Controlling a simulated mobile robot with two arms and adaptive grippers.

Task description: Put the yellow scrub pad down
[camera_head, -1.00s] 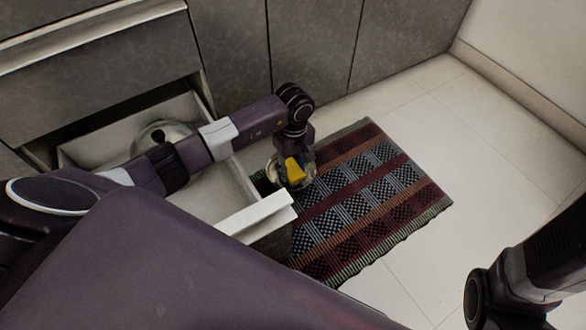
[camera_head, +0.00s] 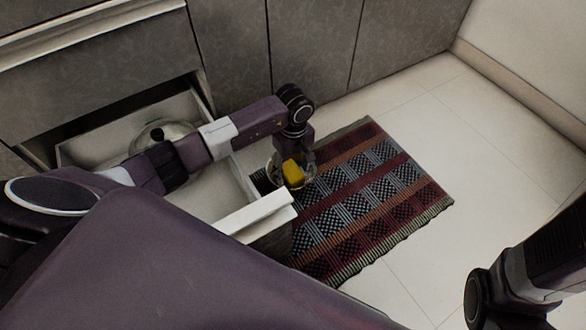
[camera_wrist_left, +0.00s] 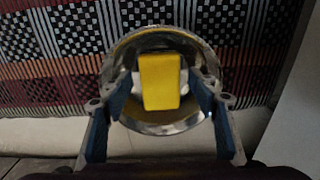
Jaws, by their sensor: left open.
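The yellow scrub pad (camera_head: 292,172) is in or over a round shiny bowl (camera_head: 275,177), above the striped mat. In the left wrist view the yellow pad (camera_wrist_left: 160,82) shows between my fingers, with the bowl's rim (camera_wrist_left: 165,129) around it. My left gripper (camera_head: 296,160) is right over the bowl, its fingers open on both sides of the pad; they also show in the left wrist view (camera_wrist_left: 160,95). I cannot tell whether the pad touches the bowl's bottom. My right gripper is out of view.
A woven striped mat (camera_head: 365,190) lies on the pale tile floor (camera_head: 490,140). An open drawer (camera_head: 255,213) stands left of the mat, with a shiny metal vessel (camera_head: 165,133) inside. Grey cabinet fronts (camera_head: 310,50) line the back. The floor to the right is clear.

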